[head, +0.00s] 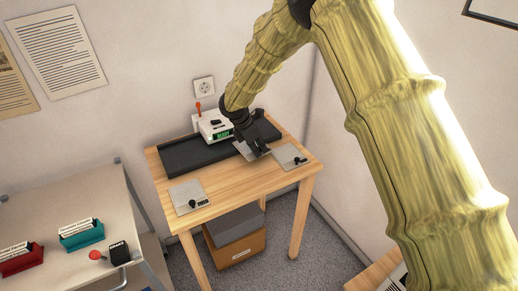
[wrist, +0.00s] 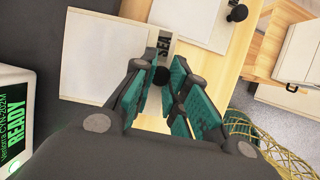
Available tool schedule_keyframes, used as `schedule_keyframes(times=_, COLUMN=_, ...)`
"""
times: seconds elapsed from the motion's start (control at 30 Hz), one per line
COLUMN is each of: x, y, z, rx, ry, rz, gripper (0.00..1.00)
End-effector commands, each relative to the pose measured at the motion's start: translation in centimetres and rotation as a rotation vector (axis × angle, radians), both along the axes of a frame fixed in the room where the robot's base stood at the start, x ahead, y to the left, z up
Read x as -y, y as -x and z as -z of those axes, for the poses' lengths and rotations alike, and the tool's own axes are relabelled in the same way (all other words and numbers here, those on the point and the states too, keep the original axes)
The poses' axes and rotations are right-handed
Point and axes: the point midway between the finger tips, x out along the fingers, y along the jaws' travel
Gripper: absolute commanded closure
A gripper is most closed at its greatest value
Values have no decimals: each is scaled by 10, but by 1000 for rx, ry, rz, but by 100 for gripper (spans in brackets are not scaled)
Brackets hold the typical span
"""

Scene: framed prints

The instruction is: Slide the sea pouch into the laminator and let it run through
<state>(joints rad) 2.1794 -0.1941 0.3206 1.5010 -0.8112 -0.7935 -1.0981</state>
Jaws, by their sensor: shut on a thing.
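The laminator (head: 214,127) is a white box at the back of the wooden table, with a green lit display. In the wrist view the laminator (wrist: 14,110) is at the left edge and its display reads READY. My gripper (head: 258,146) is over the table, right of the laminator. In the wrist view my gripper (wrist: 161,72) is shut on the black knob of the sea pouch (wrist: 105,55), a pale flat sheet with a strip lettered SEA. The sea pouch (head: 245,151) shows partly behind my fingers in the head view. I cannot tell whether it touches the table.
Another pouch with a knob (head: 290,156) lies at the table's right, and one (head: 187,196) at its front left. A long dark tray (head: 180,158) runs along the back. The wooden table (head: 235,186) is bare in the middle front. A side table (head: 45,215) stands left.

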Motion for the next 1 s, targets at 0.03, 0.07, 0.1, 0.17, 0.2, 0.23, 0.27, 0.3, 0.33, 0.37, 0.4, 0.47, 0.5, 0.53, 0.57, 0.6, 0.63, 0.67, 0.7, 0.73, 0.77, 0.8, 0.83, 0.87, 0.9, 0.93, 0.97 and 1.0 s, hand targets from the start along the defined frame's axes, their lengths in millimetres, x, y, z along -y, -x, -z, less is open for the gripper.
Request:
schedule_keyframes(times=0.03, x=-1, y=-2, z=0, rx=0, ry=0, rz=0, gripper=100)
schedule_keyframes(times=0.07, x=-1, y=-2, z=0, rx=0, ry=0, rz=0, gripper=100)
schedule_keyframes(times=0.1, x=-1, y=-4, z=-1, rx=1, ry=0, rz=0, gripper=100)
schedule_keyframes(times=0.17, x=-2, y=-5, z=-1, rx=1, ry=0, rz=0, gripper=100)
schedule_keyframes(times=0.2, x=-3, y=-7, z=-1, rx=1, ry=0, rz=0, gripper=100)
schedule_keyframes(times=0.23, x=-3, y=-7, z=0, rx=1, ry=0, rz=0, gripper=100)
schedule_keyframes(times=0.27, x=-3, y=-8, z=0, rx=0, ry=-1, rz=0, gripper=100)
schedule_keyframes(times=0.3, x=-4, y=-9, z=0, rx=0, ry=-1, rz=0, gripper=100)
schedule_keyframes(times=0.33, x=-4, y=-10, z=0, rx=0, ry=-1, rz=0, gripper=100)
schedule_keyframes(times=0.37, x=-4, y=-11, z=0, rx=0, ry=-1, rz=0, gripper=100)
schedule_keyframes(times=0.4, x=-5, y=-12, z=0, rx=0, ry=-1, rz=0, gripper=100)
schedule_keyframes(times=0.47, x=-5, y=-13, z=0, rx=0, ry=-1, rz=0, gripper=100)
schedule_keyframes(times=0.5, x=-6, y=-15, z=0, rx=0, ry=-1, rz=0, gripper=100)
schedule_keyframes(times=0.53, x=-6, y=-16, z=0, rx=1, ry=0, rz=0, gripper=100)
schedule_keyframes(times=0.57, x=-6, y=-16, z=0, rx=0, ry=0, rz=0, gripper=100)
schedule_keyframes(times=0.6, x=-7, y=-17, z=0, rx=0, ry=0, rz=0, gripper=100)
schedule_keyframes(times=0.63, x=-7, y=-18, z=0, rx=0, ry=0, rz=0, gripper=100)
schedule_keyframes(times=0.67, x=-7, y=-19, z=0, rx=0, ry=0, rz=0, gripper=100)
schedule_keyframes(times=0.7, x=-8, y=-20, z=0, rx=0, ry=0, rz=0, gripper=100)
schedule_keyframes(times=0.73, x=-8, y=-21, z=0, rx=0, ry=0, rz=0, gripper=100)
schedule_keyframes(times=0.77, x=-8, y=-22, z=0, rx=1, ry=0, rz=0, gripper=100)
schedule_keyframes(times=0.8, x=-9, y=-23, z=0, rx=1, ry=0, rz=0, gripper=100)
schedule_keyframes(times=0.83, x=-9, y=-24, z=0, rx=1, ry=0, rz=0, gripper=100)
schedule_keyframes(times=0.87, x=-10, y=-25, z=0, rx=0, ry=0, rz=-1, gripper=100)
schedule_keyframes(times=0.9, x=-10, y=-26, z=0, rx=0, ry=0, rz=-1, gripper=100)
schedule_keyframes(times=0.93, x=-10, y=-27, z=0, rx=0, ry=0, rz=-1, gripper=100)
schedule_keyframes(times=0.97, x=-11, y=-28, z=0, rx=0, ry=0, rz=-1, gripper=100)
schedule_keyframes(times=1.0, x=-11, y=-29, z=0, rx=0, ry=0, rz=-1, gripper=100)
